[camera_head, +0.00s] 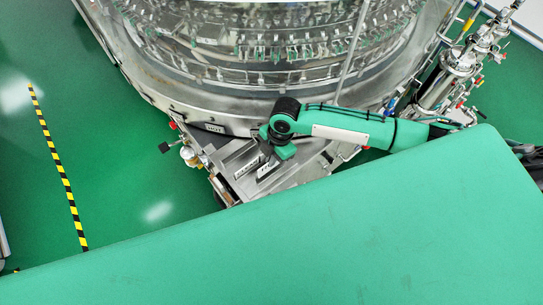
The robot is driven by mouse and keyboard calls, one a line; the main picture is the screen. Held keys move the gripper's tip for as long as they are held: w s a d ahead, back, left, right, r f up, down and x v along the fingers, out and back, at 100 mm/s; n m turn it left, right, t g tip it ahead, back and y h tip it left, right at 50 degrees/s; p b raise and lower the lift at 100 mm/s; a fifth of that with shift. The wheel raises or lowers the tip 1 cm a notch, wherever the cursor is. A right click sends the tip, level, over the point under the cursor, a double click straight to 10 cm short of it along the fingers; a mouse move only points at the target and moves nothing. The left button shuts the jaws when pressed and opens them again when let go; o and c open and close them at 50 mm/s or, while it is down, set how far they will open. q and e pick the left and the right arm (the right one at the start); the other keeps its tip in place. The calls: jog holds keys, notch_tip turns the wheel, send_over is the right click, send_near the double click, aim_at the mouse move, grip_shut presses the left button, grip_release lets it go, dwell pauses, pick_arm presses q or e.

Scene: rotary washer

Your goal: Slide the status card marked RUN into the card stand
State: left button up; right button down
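My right arm comes in from the right, and its gripper (272,157) points down over a small steel work surface (300,172) at the front of the machine. Its fingers are too small and too hidden by the wrist to tell whether they are open or shut. A small piece with a pale label (267,168) lies right under or at the gripper; I cannot tell if it is held. A slanted piece with a pale label (246,166) sits just left of it. I cannot read the word RUN or tell card from stand. My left gripper is not in view.
The large round steel washer (240,75) fills the top middle, close behind my arm. A dark plate with a pale label (214,128) is on its rim. Pipes and valves (458,65) stand at right. Green floor (120,165) with a yellow-black stripe (62,175) is open at left.

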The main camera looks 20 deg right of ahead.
aim_at(271, 169)
jog(key=shift+f+p, duration=0.15)
jog(key=shift+p, duration=0.2)
dwell(0.5)
jog(key=shift+d+b+x, duration=0.2)
jog(key=shift+x, duration=0.65)
jog(key=shift+d+b+x, duration=0.15)
jog(key=shift+b+x, duration=0.05)
jog(key=shift+x, duration=0.6)
dwell(1.2)
jog(key=shift+w+f, duration=0.1)
jog(key=shift+w, duration=0.05)
jog(key=c, duration=1.6)
grip_release()
jog(key=shift+o, duration=0.2)
jog(key=o, duration=0.4)
jog(key=shift+s+a+r+p+v, duration=0.1)
jog(key=shift+a+p+v, duration=0.2)
jog(key=shift+p+v, duration=1)
jog(key=shift+s+a+r+p+v, duration=0.1)
jog(key=shift+a+p+v, duration=0.2)
jog(key=shift+p+v, duration=1)
jog(key=shift+s+a+r+p+v, duration=0.15)
jog(key=shift+a+p+v, duration=0.1)
jog(key=shift+p+v, duration=1.05)
jog(key=shift+f, duration=0.15)
